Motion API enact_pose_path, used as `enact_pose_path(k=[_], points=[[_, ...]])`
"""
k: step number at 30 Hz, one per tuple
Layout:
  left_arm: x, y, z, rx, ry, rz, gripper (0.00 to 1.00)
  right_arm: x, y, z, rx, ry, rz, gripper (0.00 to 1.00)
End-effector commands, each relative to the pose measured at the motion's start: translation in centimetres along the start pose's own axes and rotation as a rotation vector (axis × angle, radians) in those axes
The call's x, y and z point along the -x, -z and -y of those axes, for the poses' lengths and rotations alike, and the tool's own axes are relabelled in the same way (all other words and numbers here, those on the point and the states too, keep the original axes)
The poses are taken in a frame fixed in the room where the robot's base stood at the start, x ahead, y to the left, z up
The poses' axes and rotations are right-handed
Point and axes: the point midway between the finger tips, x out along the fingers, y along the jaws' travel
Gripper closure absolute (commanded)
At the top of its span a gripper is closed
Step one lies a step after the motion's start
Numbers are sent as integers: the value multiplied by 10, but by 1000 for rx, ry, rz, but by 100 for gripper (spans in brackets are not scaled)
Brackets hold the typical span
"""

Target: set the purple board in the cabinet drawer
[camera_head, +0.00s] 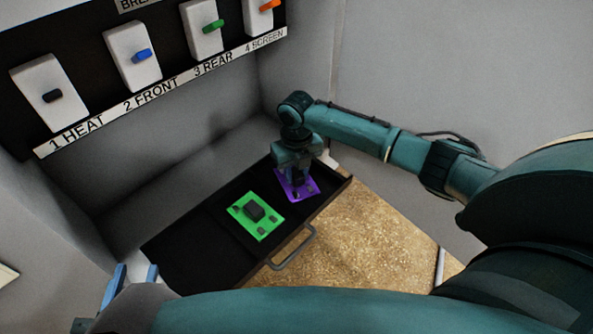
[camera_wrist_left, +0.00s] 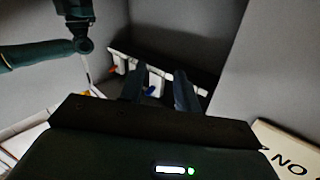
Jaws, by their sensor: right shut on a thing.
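The purple board (camera_head: 309,190) is at the right end of the open black cabinet drawer (camera_head: 190,256), inside its outline. I cannot tell whether it touches the drawer floor. My right gripper (camera_head: 298,183) points down from above and is shut on the board, hiding part of it. A green board (camera_head: 243,222) with dark parts lies in the drawer's middle section. My left gripper (camera_head: 134,282) is open and empty at the lower left, apart from the drawer; its two blue fingers also show spread in the left wrist view (camera_wrist_left: 160,88).
The drawer has a grey handle (camera_head: 292,250) on its front. Above it, a black panel carries labelled switches, including a blue one (camera_head: 142,55) and a green one (camera_head: 213,26). Grey walls close in the recess. The left section of the drawer is bare.

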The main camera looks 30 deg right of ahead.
Motion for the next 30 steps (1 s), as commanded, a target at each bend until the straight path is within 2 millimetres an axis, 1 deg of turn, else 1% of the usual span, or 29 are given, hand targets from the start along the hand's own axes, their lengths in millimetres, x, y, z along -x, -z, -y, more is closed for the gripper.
enact_pose_path(k=[1, 2, 9, 17, 20, 23, 30], points=[[0, 0, 0, -1, 0, -2, 68, -2, 0, 0, 0, 0, -1, 94], [0, 0, 0, -1, 0, -2, 68, -2, 0, 0, 0, 0, -1, 70], [0, 0, 0, -1, 0, -2, 68, -2, 0, 0, 0, 0, -1, 50], [0, 0, 0, -1, 0, -2, 68, 0, 0, 0, 0, 0, -1, 50], [0, 3, 0, 1, -1, 2, 68, 8, 0, 0, 0, 0, 0, 50], [1, 3, 2, 13, 1, 43, 68, 25, -1, 0, 1, 0, 3, 50], [6, 1, 5, 54, -2, 160, 68, 78, -1, 0, 1, 1, 2, 50]])
